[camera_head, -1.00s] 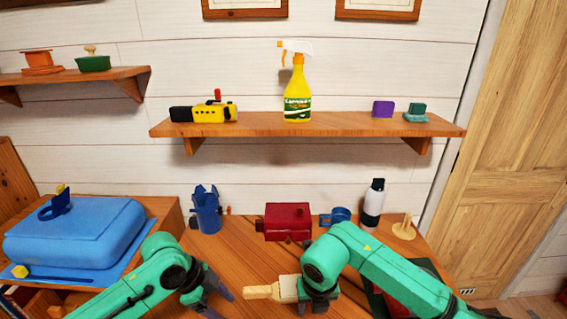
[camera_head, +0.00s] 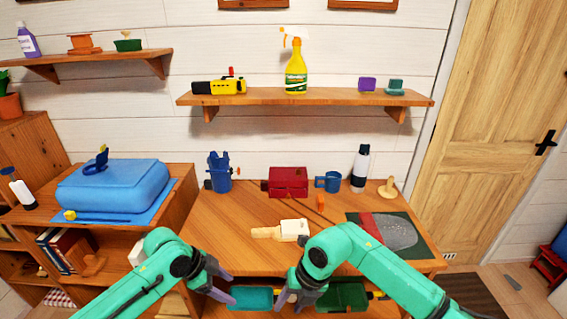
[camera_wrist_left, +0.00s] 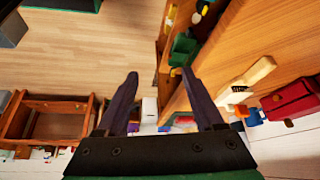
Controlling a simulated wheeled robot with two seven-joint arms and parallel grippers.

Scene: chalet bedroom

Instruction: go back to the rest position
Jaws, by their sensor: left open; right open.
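My left gripper (camera_head: 233,288) is open and empty near the front edge of the wooden table (camera_head: 225,222). The left wrist view shows its two dark fingers (camera_wrist_left: 160,80) spread apart, with floor and the table's side beyond them. My right gripper (camera_head: 292,302) is open and points down at the table's front edge, close to the left one. Its fingers are partly hidden by its own wrist. A pale wooden brush (camera_head: 282,230) lies on the table beyond the grippers, touching neither.
On the table stand a blue holder (camera_head: 219,172), a red box (camera_head: 288,182), a blue mug (camera_head: 329,182) and a white bottle (camera_head: 360,168). A teal bin (camera_head: 250,298) and a green bin (camera_head: 345,296) sit low at the front. A blue case (camera_head: 115,186) is at left.

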